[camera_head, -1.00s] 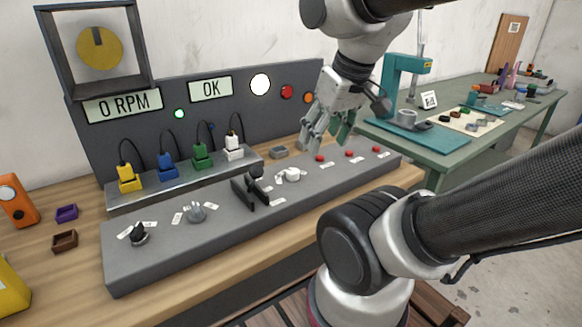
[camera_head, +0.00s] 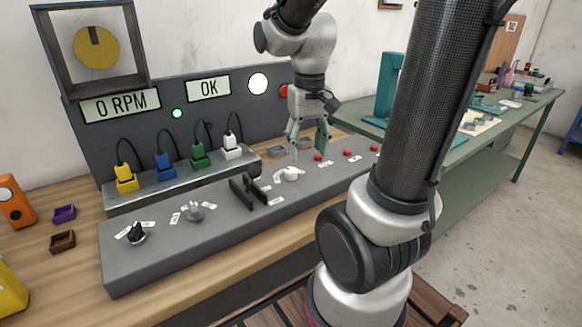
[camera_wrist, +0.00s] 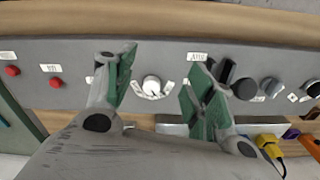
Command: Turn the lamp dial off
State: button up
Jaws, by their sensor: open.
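A white dial (camera_head: 290,174) sits on the sloped grey console (camera_head: 225,225), with small labels around it. Its labels are too small to read, so I cannot confirm that it is the lamp dial. My gripper (camera_head: 306,153) points down just above and behind this dial, open and empty. In the wrist view the white dial (camera_wrist: 151,84) shows between the two spread green-padded fingers of my gripper (camera_wrist: 160,62), apparently touching neither. A grey dial (camera_head: 194,211) and a black dial (camera_head: 136,233) sit farther left on the console.
A black lever (camera_head: 250,188) stands just left of the white dial. Several red buttons (camera_head: 347,153) lie to its right. Behind stand colored plugs (camera_head: 198,155) and a panel with a lit white round lamp (camera_head: 258,83). A green table (camera_head: 465,150) is at the right.

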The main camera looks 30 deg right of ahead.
aim_at(291, 170)
jog(key=w+f+m, duration=0.1)
jog(key=w+m, duration=0.1)
jog(key=w, duration=0.1)
jog(key=w+d+f+m, duration=0.1)
jog(key=w+m, duration=0.1)
jog(key=w+f+m, duration=0.1)
jog(key=w+m, duration=0.1)
jog(key=w, duration=0.1)
jog(key=shift+w+d+f, duration=0.1)
jog(key=shift+w+d, duration=0.1)
jog(key=shift+w, duration=0.1)
jog(key=shift+m, duration=0.4)
jog(key=shift+w+m, duration=0.1)
jog(key=shift+m, duration=0.2)
notch_tip(291, 170, down, 8)
jog(key=shift+r, duration=0.2)
jog(key=c, duration=1)
